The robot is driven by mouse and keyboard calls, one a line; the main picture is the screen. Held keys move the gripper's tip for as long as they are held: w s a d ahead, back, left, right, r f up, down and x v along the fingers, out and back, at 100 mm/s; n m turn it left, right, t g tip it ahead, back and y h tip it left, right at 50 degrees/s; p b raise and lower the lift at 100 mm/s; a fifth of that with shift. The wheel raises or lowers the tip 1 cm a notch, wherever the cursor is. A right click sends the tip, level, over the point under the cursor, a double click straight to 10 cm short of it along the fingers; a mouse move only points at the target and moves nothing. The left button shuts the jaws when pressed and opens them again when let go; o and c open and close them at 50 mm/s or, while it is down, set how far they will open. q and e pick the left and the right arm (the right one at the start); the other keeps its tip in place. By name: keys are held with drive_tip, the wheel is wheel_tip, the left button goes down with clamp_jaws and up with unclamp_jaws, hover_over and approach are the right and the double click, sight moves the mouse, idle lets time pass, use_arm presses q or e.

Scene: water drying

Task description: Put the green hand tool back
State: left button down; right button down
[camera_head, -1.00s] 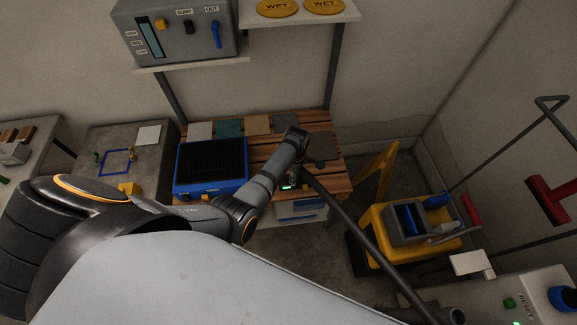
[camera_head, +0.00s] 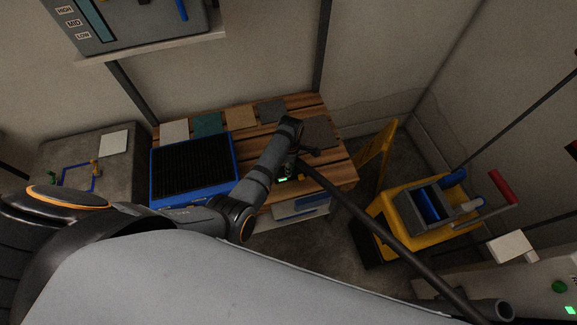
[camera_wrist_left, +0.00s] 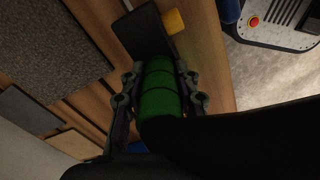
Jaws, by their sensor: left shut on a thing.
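The green hand tool shows in the left wrist view as a ribbed green cylinder (camera_wrist_left: 160,88) between the fingers of my left gripper (camera_wrist_left: 158,95), which is shut on it. In the head view my left gripper (camera_head: 288,168) is over the front right part of the slatted wooden bench (camera_head: 342,172), and the tool is mostly hidden there. A long dark pole (camera_head: 385,232) runs from beside the gripper to the lower right. I cannot tell whether it belongs to the tool. My right gripper is not in view.
A blue-rimmed black tray (camera_head: 236,165) lies on the bench, with several flat squares, such as a teal one (camera_head: 208,124), behind it. A yellow mop bucket (camera_head: 385,215) stands at right. A grey panel box (camera_head: 120,25) sits on a shelf above.

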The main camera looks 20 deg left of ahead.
use_arm(q)
drive_tip(key=shift+d+r, duration=0.1)
drive_tip(key=shift+d, duration=0.05)
drive_tip(key=c, duration=1)
unclamp_jaws()
drive_tip(key=shift+f, duration=0.2)
drive_tip(key=shift+r, duration=0.1)
wheel_tip(320, 180, up, 12)
drive_tip(key=shift+r+p, duration=0.1)
drive_tip(key=shift+p, duration=0.55)
